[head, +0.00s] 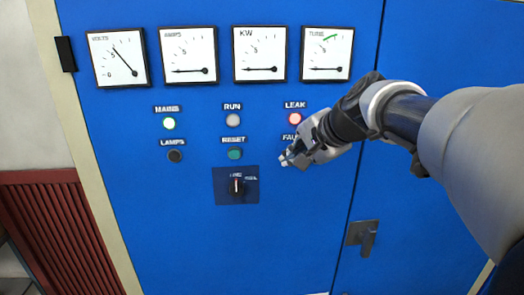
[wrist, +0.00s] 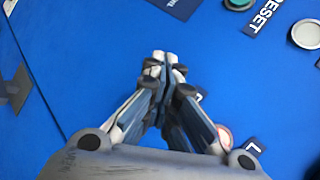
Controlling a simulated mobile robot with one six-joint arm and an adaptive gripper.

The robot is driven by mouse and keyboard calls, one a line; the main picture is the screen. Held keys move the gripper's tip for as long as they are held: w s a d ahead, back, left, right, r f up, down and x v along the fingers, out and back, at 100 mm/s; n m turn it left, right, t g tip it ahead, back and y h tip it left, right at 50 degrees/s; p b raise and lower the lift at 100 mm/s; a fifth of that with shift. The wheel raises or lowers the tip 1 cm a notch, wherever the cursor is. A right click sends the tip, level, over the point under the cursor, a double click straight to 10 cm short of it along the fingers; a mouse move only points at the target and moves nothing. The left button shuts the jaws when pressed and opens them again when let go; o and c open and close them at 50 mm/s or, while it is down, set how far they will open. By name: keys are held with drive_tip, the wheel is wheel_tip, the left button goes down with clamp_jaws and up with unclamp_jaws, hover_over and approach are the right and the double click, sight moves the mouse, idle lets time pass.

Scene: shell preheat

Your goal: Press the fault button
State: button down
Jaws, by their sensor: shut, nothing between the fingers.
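A blue cabinet panel (head: 110,220) carries the controls. The fault label (head: 291,137) is partly covered by my gripper (head: 287,160), and no fault button shows below it; the gripper hides that spot. The gripper is shut with nothing in it, its tips in front of the panel just below the label.
The reset button (head: 235,154), lamps button (head: 175,156) and rotary switch (head: 237,187) are left of the gripper. The run lamp (head: 233,120) looks pale. A door handle (head: 363,237) juts out at lower right.

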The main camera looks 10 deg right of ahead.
drive_tip(key=shift+s+b, duration=0.35)
drive_tip(key=shift+s, duration=0.55)
drive_tip(key=shift+s+b, duration=0.95)
drive_tip(key=shift+s, duration=1.55)
drive_tip(key=s+f+n+g+h+b, duration=0.1)
drive_tip(key=s+f+n+b, duration=0.2)
drive_tip(key=s+f+b, duration=0.4)
drive_tip(key=s+f+n+g+h+b, duration=0.1)
drive_tip(key=s+f+n+b, duration=0.3)
drive_tip(key=f, duration=1.6)
drive_tip(key=s+f+n+g+h+b, duration=0.1)
drive_tip(key=s+f+n+b, duration=0.3)
drive_tip(key=s+f+b, duration=0.7)
drive_tip(key=s+d+f+g, duration=0.1)
drive_tip(key=s+f, duration=0.1)
drive_tip(key=s, duration=0.1)
drive_tip(key=shift+s+f+h, duration=0.25)
drive_tip(key=shift+f+h, duration=0.15)
